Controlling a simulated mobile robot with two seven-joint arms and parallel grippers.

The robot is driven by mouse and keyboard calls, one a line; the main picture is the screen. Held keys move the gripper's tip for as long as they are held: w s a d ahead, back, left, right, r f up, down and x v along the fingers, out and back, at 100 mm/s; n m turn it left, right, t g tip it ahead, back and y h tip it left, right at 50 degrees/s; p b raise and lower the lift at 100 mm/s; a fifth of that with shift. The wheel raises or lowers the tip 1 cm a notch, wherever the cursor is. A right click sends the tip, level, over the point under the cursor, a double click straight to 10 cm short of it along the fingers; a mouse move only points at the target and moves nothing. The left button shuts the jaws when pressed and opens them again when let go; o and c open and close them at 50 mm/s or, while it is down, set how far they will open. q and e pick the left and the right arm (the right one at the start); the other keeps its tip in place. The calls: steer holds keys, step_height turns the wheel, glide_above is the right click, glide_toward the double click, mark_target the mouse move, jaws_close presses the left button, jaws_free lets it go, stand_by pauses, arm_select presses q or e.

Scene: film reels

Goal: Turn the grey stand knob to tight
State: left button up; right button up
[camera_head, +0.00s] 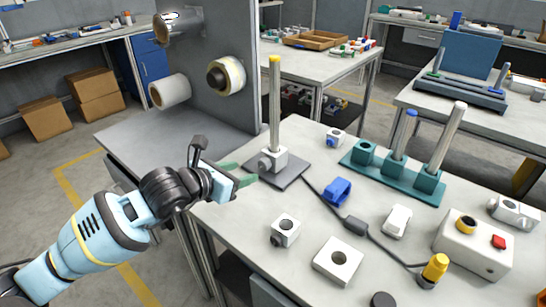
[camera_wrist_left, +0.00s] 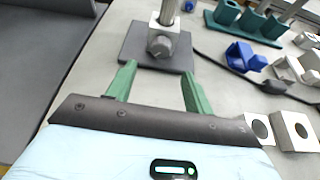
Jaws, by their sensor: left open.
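The grey stand knob (camera_head: 265,161) is on the side of a white clamp block (camera_head: 280,157) at the foot of a yellow-tipped grey post (camera_head: 274,105). The post stands upright on a dark square base plate (camera_head: 290,177). In the left wrist view the knob (camera_wrist_left: 160,46) faces me, just beyond the fingertips. My left gripper (camera_head: 243,174) has green fingers. It is open and empty, and in the wrist view its fingertips (camera_wrist_left: 157,70) are apart at the near edge of the plate, short of the knob. I cannot read any marking on the knob. My right gripper is out of view.
A teal rack (camera_head: 395,170) with posts stands to the right. A blue clamp (camera_head: 337,191), white blocks (camera_head: 338,261), a control box (camera_head: 473,244) and a black cable occupy the table. A grey panel with rollers (camera_head: 226,76) stands behind left.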

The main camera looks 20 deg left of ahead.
mark_target(262, 166)
arm_select(q)
steer(key=shift+w, duration=0.2)
steer(key=shift+s+r, duration=0.1)
steer(key=shift+s, duration=0.1)
steer(key=shift+w+d, duration=0.15)
steer(key=shift+w, duration=0.2)
steer(key=shift+x, duration=3.5)
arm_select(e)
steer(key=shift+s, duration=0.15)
